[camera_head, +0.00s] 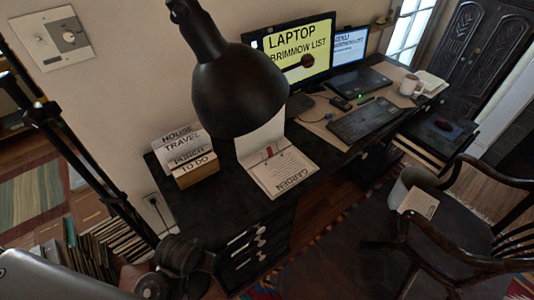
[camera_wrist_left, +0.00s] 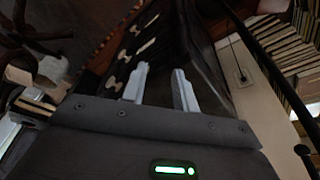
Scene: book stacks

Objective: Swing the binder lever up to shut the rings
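The open binder (camera_head: 280,172), with a white page lettered GARDEN, lies on the dark desk, partly behind the black lamp shade. A pale panel (camera_head: 262,135) stands up at its back edge. Small reddish and dark marks show around the ring area, but the rings and lever are too small to make out. My left gripper (camera_wrist_left: 160,88) shows in the left wrist view with its two pale fingers apart and nothing between them. Beyond them is the dark desk front with its drawer pulls, and no binder is seen there. My right gripper is not in view.
The black lamp (camera_head: 230,90) hangs large over the binder's left side. A keyboard (camera_head: 362,121), monitor (camera_head: 297,55), laptop (camera_head: 355,80) and mug (camera_head: 409,85) are farther right. A wooden chair (camera_head: 450,230) stands in front.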

